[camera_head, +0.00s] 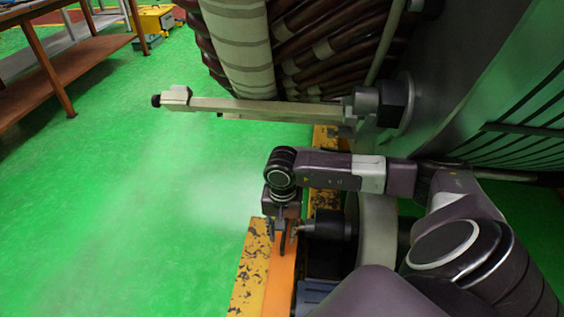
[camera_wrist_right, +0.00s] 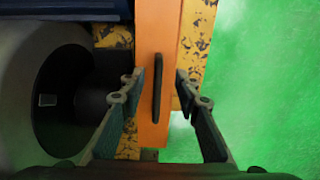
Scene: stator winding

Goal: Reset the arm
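My right arm comes in from the right in the head view. Its gripper (camera_head: 283,238) points down over an orange bar (camera_head: 279,285). In the right wrist view the two fingers (camera_wrist_right: 160,80) stand apart, with nothing seen held between them. I cannot tell whether the fingertips touch the bar. My left gripper is in neither view.
A large stator with brown wrapped windings (camera_head: 325,45) fills the upper right. A pale bar (camera_head: 255,107) juts left from it above my forearm. A worn yellow beam (camera_head: 250,270) lies below. A brown workbench (camera_head: 60,70) stands upper left. Green floor at left is clear.

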